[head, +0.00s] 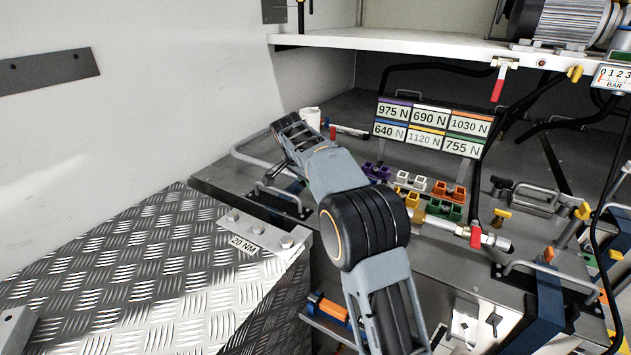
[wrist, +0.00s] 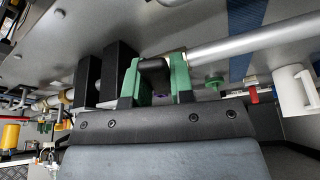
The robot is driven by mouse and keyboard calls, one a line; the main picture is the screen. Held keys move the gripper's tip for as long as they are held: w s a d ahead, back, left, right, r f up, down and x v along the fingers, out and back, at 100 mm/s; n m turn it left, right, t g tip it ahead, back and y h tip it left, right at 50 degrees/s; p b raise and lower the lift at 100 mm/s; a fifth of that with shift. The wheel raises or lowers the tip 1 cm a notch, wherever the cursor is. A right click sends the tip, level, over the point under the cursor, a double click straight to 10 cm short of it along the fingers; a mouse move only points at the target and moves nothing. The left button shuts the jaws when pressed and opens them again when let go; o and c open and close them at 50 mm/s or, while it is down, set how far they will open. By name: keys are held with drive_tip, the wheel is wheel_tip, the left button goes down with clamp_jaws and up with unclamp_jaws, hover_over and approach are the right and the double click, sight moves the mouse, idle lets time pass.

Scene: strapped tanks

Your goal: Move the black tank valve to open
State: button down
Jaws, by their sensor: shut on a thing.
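My gripper (wrist: 156,82) shows in the wrist view with green finger pads on both sides of a black piece, the black tank valve's handle (wrist: 156,70). The pads are closed on it. A silver pipe (wrist: 245,40) runs off to the right beside the handle. In the head view my arm reaches to the back left, over the grey deck. The gripper's end is turned away there, and the valve and the tank are hidden behind my arm. I cannot tell the handle's angle against its pipe.
A white mug (wrist: 292,88) stands right of the gripper in the wrist view; a green knob (wrist: 213,82) is nearer. In the head view, coloured blocks (head: 415,183) and a red-handled valve (head: 476,236) lie right of my arm. A shelf (head: 400,40) overhangs the deck.

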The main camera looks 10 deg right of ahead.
drive_tip(key=shift+w+a+m+g, duration=0.25)
drive_tip(key=shift+w+m, duration=0.3)
drive_tip(key=shift+m, duration=0.35)
drive_tip(key=shift+w+a+m+g, duration=0.1)
drive_tip(key=shift+w+m+g, duration=0.35)
drive_tip(key=shift+m, duration=0.45)
drive_tip(key=c, duration=0.9)
unclamp_jaws()
drive_tip(key=shift+v, duration=2.5)
drive_tip(key=shift+o, duration=0.3)
drive_tip(key=shift+a, duration=0.1)
drive_tip(key=o, duration=0.5)
